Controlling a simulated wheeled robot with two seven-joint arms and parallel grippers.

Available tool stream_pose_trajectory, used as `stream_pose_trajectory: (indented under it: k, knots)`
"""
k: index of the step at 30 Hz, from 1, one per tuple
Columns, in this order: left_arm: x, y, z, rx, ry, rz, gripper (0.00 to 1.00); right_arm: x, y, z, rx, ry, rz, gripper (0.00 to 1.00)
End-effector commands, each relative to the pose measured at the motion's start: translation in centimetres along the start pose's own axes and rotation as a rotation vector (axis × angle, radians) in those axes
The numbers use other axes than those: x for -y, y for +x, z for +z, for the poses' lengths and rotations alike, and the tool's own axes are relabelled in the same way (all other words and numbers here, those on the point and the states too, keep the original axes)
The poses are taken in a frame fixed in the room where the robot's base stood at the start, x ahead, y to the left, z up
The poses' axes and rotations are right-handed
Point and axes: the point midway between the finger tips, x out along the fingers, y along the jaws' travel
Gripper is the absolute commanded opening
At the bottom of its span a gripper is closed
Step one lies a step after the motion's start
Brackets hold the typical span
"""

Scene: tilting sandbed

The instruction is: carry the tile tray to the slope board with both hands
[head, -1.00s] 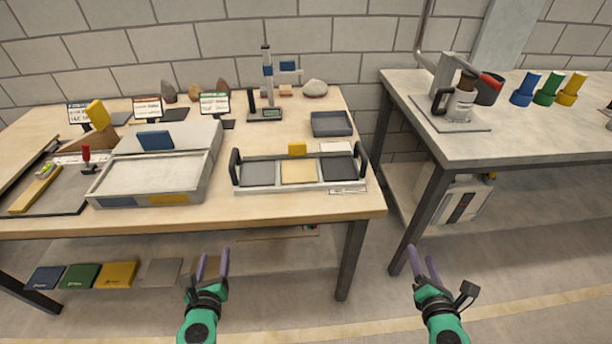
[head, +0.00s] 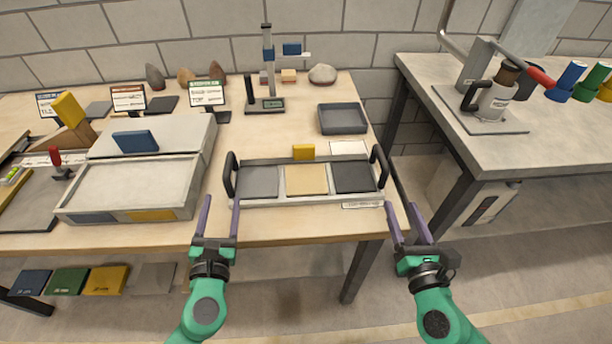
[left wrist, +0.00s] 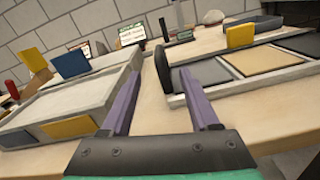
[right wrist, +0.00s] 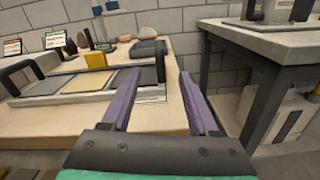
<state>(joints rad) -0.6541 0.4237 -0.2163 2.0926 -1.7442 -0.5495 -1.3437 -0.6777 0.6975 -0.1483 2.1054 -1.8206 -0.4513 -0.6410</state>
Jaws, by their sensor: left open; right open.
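The tile tray (head: 282,200) lies on the wooden table, with a grey, a tan and a dark tile in a row. It has a black left handle (head: 230,176) and a black right handle (head: 381,166). My left gripper (head: 221,201) is open and empty, in front of the tray's left end, apart from the handle. My right gripper (head: 401,207) is open and empty, in front of the tray's right end at the table edge. The tray also shows in the left wrist view (left wrist: 177,101) and right wrist view (right wrist: 75,97). I cannot tell surely which thing is the slope board.
A pale shallow framed bed (head: 190,202) stands left of the tray, with a raised slab and blue block (head: 135,141) behind. A yellow block (head: 303,152) is at the tray's back edge. A grey bin (head: 342,118) is behind. A second table (head: 560,150) stands right, across a gap.

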Motion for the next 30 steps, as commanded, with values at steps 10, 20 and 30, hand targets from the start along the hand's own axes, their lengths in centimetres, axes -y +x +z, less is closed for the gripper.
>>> stream_pose_trajectory:
  k: [10,20,30]
  knots:
    - [-0.1,6.2,0.1,0.004,-0.003,0.004,0.61,0.0,6.2,0.2,0.006,0.005,-0.002,0.61]
    - [-0.1,12.4,0.1,0.002,-0.001,0.002,0.61,0.0,12.4,0.1,0.003,0.003,0.0,0.61]
    - [0.0,14.1,0.0,0.0,-0.001,0.0,0.61,-0.1,14.1,0.0,0.0,0.002,0.001,0.61]
